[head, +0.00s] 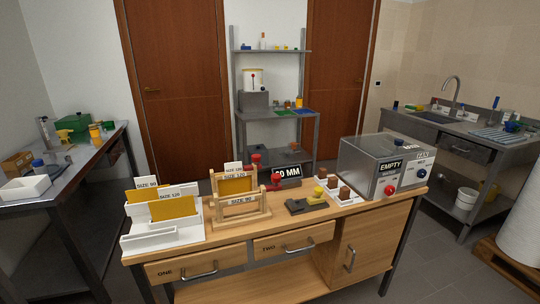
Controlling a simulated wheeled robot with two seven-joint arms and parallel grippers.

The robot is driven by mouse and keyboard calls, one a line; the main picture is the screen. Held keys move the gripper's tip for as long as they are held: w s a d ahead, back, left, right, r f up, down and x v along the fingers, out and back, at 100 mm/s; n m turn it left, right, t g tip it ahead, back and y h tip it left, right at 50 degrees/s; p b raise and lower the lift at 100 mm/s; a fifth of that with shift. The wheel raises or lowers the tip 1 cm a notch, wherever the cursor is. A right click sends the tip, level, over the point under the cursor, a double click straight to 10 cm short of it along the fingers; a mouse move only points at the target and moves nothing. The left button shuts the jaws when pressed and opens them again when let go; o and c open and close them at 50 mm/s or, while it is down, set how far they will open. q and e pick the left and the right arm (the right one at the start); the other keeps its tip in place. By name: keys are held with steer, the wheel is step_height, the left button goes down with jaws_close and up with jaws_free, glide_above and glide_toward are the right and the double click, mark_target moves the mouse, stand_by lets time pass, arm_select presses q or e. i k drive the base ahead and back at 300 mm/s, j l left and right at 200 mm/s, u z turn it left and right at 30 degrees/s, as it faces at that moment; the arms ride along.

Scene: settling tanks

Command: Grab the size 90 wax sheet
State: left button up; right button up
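A white stepped holder (165,235) stands at the left end of the wooden workbench. A card reading SIZE 90 (146,186) rises at its back, with a yellow wax sheet (141,195) just below it, mostly hidden by the row in front. A card reading SIZE 120 (169,194) stands in front, with a larger-looking yellow sheet (172,209) below it. To the right, a wooden rack (240,213) holds another yellow sheet (234,186) and labels; its front label seems to read SIZE 90, the rear one is partly hidden. Neither gripper is in view.
The workbench (320,215) also carries red-topped items, a 60 MM sign (287,171), a dark block (299,206), a white tray of brown pieces (340,192) and a metal box (380,160). Side tables stand left (75,180) and right (470,130). Grey shelves stand behind.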

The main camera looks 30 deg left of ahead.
mark_target(146, 190)
steer(key=u, duration=0.95)
